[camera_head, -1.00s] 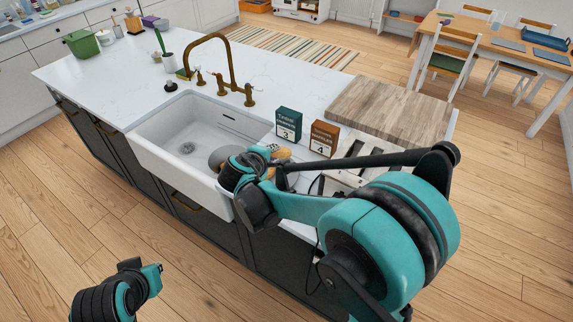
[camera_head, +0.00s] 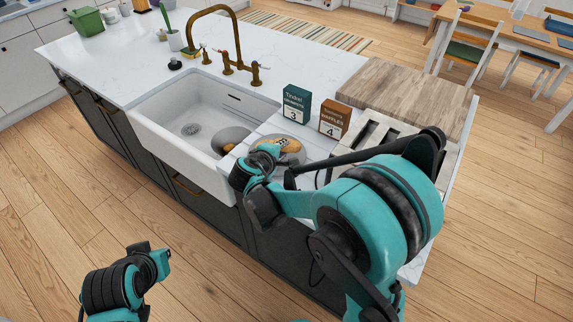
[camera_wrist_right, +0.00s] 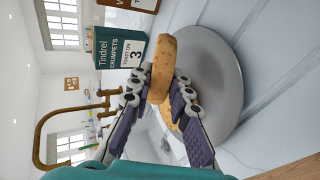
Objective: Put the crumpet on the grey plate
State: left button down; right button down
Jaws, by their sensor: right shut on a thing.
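My right gripper (camera_wrist_right: 160,92) is shut on the crumpet (camera_wrist_right: 160,68), a round golden-brown piece standing on edge between the finger pads. A grey plate (camera_wrist_right: 222,75) lies just behind it in the right wrist view; I cannot tell whether the crumpet touches it. In the head view, the grey plate (camera_head: 296,158) is beside the sink, partly hidden by my right arm. A second brown bread piece (camera_wrist_right: 172,118) shows low between the fingers. Only part of my left arm shows, without fingers.
A teal crumpet box (camera_head: 294,104) and a brown waffle box (camera_head: 334,119) stand behind the plate. A pale toaster (camera_head: 374,137) is to the right, before a wooden board (camera_head: 410,92). The white sink (camera_head: 185,110) and brass tap (camera_head: 228,50) are left.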

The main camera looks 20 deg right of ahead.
jog(key=shift+f, duration=0.55)
pick_arm(q)
jog(key=shift+f, duration=0.5)
pick_arm(e)
jog(key=c, duration=1.6)
grip_release()
pick_arm(q)
jog(key=shift+r, duration=0.1)
pick_arm(e)
jog(key=shift+r, duration=0.1)
